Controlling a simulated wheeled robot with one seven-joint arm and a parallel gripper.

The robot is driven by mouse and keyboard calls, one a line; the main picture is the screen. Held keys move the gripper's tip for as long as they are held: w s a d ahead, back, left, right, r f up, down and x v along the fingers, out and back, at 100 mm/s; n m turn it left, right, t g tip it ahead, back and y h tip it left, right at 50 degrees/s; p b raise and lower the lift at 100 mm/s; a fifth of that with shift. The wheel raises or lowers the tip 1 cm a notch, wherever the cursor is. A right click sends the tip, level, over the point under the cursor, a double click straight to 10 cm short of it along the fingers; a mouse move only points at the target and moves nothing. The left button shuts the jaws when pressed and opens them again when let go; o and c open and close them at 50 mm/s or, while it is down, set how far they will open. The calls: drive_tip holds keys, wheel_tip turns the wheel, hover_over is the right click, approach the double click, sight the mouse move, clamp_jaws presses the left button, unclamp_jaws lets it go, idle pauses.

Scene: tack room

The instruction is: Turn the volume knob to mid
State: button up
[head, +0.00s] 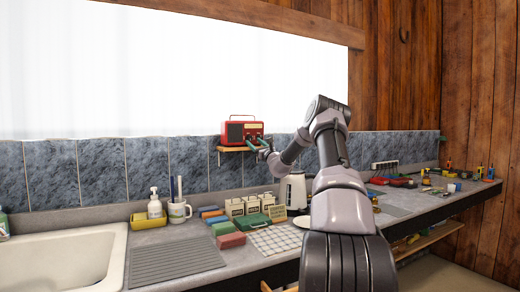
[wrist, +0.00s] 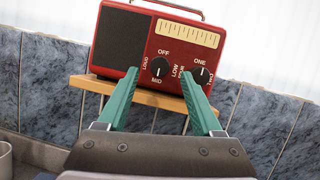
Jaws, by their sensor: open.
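The red radio (head: 236,133) stands on a small wooden wall shelf (head: 229,150). In the wrist view the radio (wrist: 122,62) has a black volume knob (wrist: 160,69) with OFF above, LOW at right, MID below and LOUD at left. Its white mark is upright; I cannot tell surely which end points. A second black knob (wrist: 202,75), marked ONE, is to the right. My gripper (wrist: 159,76) is open, its green fingers on either side of the volume knob, the right one between the knobs. I cannot tell whether they touch it. In the head view my gripper (head: 257,142) is at the radio's front.
Below the shelf, the counter holds several boxes and tins (head: 247,205), a checked cloth (head: 276,240), a white kettle (head: 293,190) and a mug (head: 178,211). A sink (head: 68,262) is at the left. Grey tiles (wrist: 50,80) back the shelf.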

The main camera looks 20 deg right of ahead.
drive_tip(key=v, duration=0.7)
drive_tip(key=shift+s, duration=0.25)
drive_tip(key=shift+f, duration=0.1)
